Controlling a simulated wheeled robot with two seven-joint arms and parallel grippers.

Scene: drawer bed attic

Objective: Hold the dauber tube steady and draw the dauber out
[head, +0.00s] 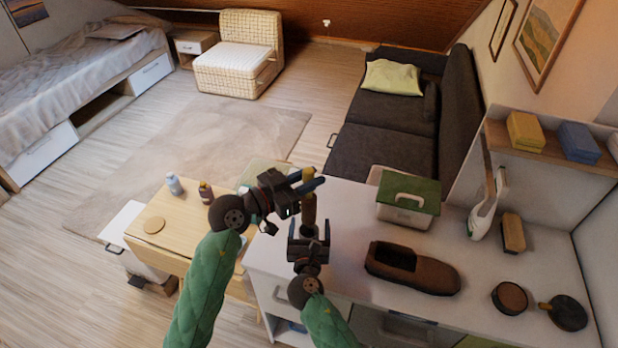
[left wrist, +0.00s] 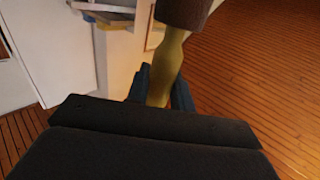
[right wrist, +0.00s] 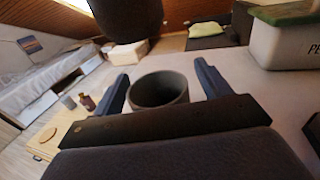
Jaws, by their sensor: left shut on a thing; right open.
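My left gripper (head: 309,183) is shut on the dauber's yellowish handle (left wrist: 168,68), and the dauber hangs upright with its brown head (head: 309,208) downward. The head's dark underside (right wrist: 127,18) shows at the top of the right wrist view, apart from the tube. The dark grey dauber tube (right wrist: 158,91) stands upright on the white counter with its round mouth open and facing up. My right gripper (head: 309,240) is open, with one finger on either side of the tube. The tube's lower part is hidden by the gripper.
A brown shoe (head: 413,268) lies right of my right gripper. A box with a green lid (head: 408,198) stands behind it on the counter (head: 350,222). A wooden table (head: 178,222) with small bottles stands left.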

